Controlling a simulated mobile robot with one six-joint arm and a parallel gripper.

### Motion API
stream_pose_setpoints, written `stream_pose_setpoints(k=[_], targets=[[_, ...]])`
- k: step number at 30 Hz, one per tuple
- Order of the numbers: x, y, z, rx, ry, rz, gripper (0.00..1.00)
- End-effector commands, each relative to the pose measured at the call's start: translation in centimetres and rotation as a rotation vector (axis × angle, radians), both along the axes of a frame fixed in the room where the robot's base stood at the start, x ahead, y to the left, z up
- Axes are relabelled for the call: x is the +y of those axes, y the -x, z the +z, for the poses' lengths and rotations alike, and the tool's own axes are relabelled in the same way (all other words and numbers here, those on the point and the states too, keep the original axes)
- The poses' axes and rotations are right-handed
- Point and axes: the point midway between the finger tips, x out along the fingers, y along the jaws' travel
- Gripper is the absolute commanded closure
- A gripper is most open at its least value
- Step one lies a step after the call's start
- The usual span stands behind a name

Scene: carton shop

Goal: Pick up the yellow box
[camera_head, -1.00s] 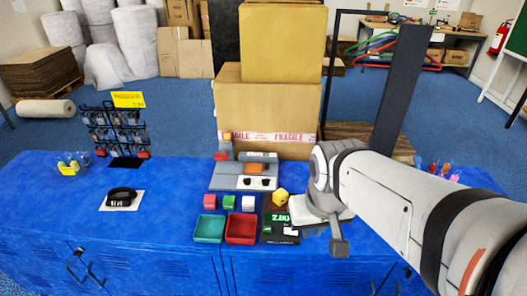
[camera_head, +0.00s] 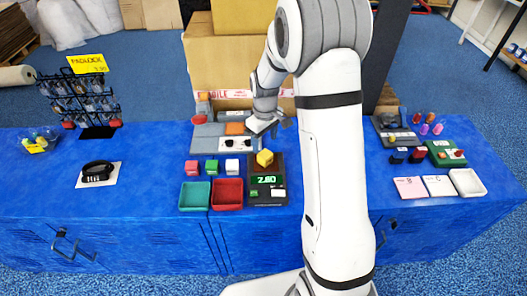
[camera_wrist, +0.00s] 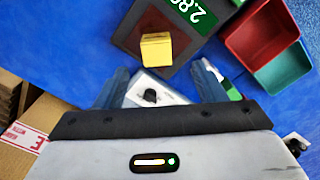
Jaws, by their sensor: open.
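The yellow box (camera_head: 265,158) is a small yellow cube on the dark plate of a scale (camera_head: 267,191) with a lit green display. The cube also shows in the wrist view (camera_wrist: 156,49), beyond my fingertips. My gripper (camera_head: 268,127) is just behind the cube in the head view, over the grey panel. In the wrist view my gripper (camera_wrist: 160,84) has its two fingers spread apart, with nothing held between them. The cube lies ahead of the gap, apart from both fingers.
A green tray (camera_head: 195,195) and a red tray (camera_head: 227,194) stand left of the scale. Pink, green and white cubes sit behind them. A grey panel (camera_head: 208,142) with black knobs lies under my gripper. A large carton (camera_head: 225,65) stands behind it.

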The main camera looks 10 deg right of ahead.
Motion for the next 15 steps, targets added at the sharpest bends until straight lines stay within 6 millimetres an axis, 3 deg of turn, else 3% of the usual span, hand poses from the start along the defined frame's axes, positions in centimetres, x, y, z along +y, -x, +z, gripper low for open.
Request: stream_pose_setpoints(k=[15], targets=[[-0.4,-0.6,-5.7,0.011,0.000,0.010,0.36]])
